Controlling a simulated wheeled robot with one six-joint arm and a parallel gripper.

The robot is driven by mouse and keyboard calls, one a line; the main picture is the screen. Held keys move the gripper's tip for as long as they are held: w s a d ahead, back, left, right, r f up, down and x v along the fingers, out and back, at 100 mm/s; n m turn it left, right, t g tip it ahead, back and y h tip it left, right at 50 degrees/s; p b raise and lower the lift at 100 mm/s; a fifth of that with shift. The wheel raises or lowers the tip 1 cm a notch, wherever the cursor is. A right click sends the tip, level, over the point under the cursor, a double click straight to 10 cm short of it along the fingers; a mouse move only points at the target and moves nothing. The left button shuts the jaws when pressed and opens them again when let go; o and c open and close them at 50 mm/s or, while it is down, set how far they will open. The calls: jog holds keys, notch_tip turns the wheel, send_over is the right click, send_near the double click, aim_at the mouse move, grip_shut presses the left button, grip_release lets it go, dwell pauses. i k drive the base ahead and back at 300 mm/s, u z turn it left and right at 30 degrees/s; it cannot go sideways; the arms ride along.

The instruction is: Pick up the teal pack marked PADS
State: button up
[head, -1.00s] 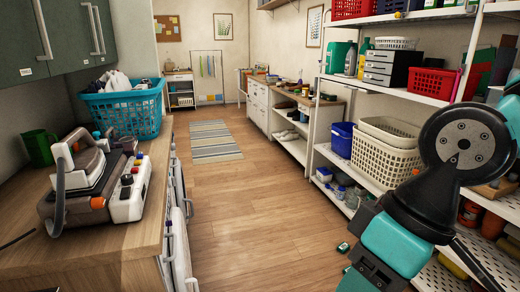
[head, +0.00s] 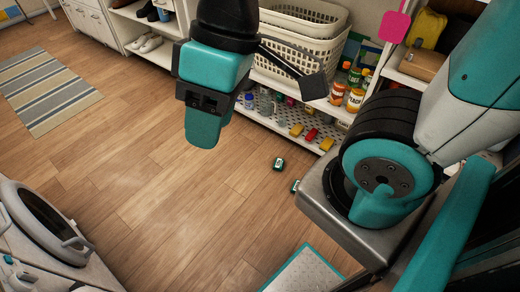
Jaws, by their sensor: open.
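A small dark teal-green pack (head: 279,163) with a pale label lies on the wooden floor in the head view, in front of the white shelving. Its lettering is too small to read. A second small pack of like colour (head: 295,186) lies just nearer, partly hidden by my body. I cannot tell which is marked PADS. My gripper (head: 206,136) hangs in the air, left of both packs in the picture and apart from them. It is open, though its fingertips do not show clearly. I see nothing held in it.
The white bottom shelf (head: 285,133) bears several small coloured items. Cream baskets (head: 297,55) and bottles (head: 354,78) stand above it. A striped rug (head: 45,88) lies at left, and a white front-loading machine (head: 30,235) stands at lower left. The middle floor is clear.

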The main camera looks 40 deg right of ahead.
aim_at(278, 164)
jog(key=i, duration=2.3)
jog(key=z, duration=2.15)
